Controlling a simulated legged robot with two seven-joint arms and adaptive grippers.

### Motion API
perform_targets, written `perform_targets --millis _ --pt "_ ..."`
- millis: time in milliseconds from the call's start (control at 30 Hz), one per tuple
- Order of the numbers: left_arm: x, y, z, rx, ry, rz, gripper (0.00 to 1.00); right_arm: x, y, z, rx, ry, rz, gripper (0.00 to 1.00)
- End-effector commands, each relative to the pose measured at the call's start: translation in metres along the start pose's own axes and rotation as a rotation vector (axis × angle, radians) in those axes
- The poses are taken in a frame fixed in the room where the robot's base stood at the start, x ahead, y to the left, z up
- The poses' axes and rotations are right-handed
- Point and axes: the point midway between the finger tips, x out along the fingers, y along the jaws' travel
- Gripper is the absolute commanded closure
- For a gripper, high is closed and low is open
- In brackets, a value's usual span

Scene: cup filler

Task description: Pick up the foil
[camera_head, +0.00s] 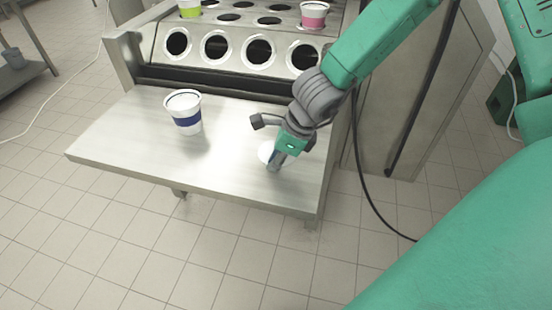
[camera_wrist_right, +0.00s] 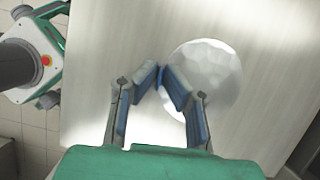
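The foil (camera_head: 265,151) is a pale, round, faceted disc near the right side of the metal shelf (camera_head: 120,140). It shows larger in the right wrist view (camera_wrist_right: 215,78). My right gripper (camera_head: 274,163) points down at the foil and covers part of it. In the right wrist view its blue-padded fingers converge, their tips (camera_wrist_right: 161,70) nearly together at the foil's left edge. The right finger overlaps that edge. I cannot tell whether the rim is pinched between the tips. My left gripper is not in view.
A white cup with a blue band (camera_head: 185,112) stands on the shelf to the left. Behind are a row of round openings (camera_head: 217,47), a green cup (camera_head: 190,8) and a pink cup (camera_head: 314,14). The shelf between cup and foil is clear.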

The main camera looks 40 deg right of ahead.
Motion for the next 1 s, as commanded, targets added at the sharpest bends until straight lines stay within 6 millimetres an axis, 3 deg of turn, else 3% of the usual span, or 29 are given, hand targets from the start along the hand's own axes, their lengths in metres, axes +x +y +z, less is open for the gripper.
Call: perform_targets --millis 133,167,200,667,1000 --pt "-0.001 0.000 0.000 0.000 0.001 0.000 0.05 -0.001 0.000 0.000 0.000 0.000 -0.001 0.92" --pt "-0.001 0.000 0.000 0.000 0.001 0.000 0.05 -0.001 0.000 0.000 0.000 0.000 -0.001 0.99" --pt "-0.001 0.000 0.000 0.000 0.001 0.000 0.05 -0.001 0.000 0.000 0.000 0.001 -0.001 1.00" --pt "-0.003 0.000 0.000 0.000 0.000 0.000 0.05 -0.003 0.000 0.001 0.000 0.001 -0.001 1.00" --pt "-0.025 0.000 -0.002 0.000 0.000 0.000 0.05 -0.039 -0.001 0.016 -0.002 0.000 -0.004 1.00"
